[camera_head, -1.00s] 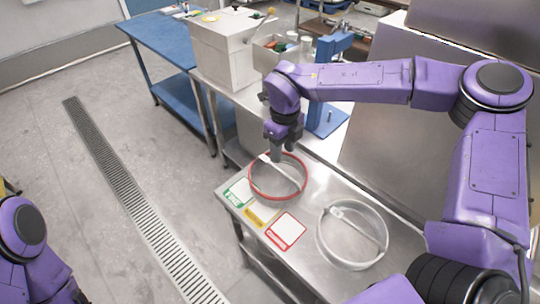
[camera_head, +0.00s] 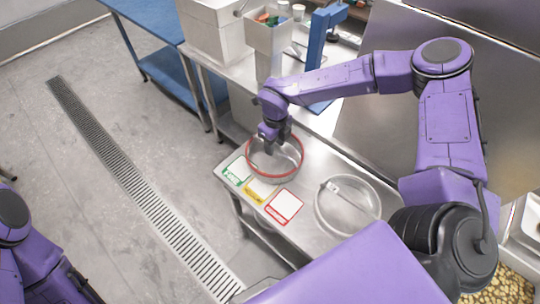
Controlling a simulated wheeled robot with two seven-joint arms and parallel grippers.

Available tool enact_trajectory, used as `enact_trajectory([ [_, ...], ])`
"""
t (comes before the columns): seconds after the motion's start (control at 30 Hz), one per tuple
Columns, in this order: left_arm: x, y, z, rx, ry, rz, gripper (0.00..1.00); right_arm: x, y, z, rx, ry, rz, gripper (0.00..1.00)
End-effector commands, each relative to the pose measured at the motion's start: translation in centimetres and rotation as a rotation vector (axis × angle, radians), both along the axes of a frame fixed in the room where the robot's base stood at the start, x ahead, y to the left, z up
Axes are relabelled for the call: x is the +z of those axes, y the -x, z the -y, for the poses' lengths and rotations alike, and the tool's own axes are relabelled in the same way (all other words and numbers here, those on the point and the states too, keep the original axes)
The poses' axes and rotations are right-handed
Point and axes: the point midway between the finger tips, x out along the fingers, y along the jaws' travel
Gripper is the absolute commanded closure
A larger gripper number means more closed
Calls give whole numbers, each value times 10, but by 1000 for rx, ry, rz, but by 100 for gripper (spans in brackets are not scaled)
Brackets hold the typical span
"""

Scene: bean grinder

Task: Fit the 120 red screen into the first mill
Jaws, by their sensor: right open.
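The red screen (camera_head: 275,176), a round ring with a red rim, lies on the steel table (camera_head: 306,238). My right gripper (camera_head: 271,138) is open, pointing down at the ring's far left rim. It hides part of that rim, and I cannot tell whether it touches. A light grey box-like machine (camera_head: 213,35) and a hopper-like grey unit (camera_head: 268,42) stand at the back. I cannot tell which is the first mill. My left arm shows at the lower left, but its gripper is out of view.
A second, silver-rimmed screen (camera_head: 347,234) lies to the right. Green (camera_head: 235,172), yellow (camera_head: 260,190) and red (camera_head: 284,207) cards line the table's left edge. A blue stand (camera_head: 321,45) is at the back, a blue table (camera_head: 150,22) at the upper left. Steel panels border the right.

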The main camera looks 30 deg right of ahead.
Motion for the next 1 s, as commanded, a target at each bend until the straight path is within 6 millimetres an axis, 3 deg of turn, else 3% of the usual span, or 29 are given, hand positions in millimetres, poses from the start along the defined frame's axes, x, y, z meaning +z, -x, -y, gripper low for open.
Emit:
enact_trajectory([
  [0.77, -2, 0, 0, 0, 0, 0, 57, -5, 0, 0, -1, 0, -1, 57],
  [0.8, -2, 0, 0, 0, 0, 0, 57, -5, 0, 0, -1, 0, -1, 60],
  [0.93, -2, 0, 0, 0, 0, 0, 57, -5, 0, 0, -1, 0, -1, 100],
  [1.0, -2, 0, 0, 0, 0, 0, 57, -5, 0, 0, -1, 0, -1, 100],
])
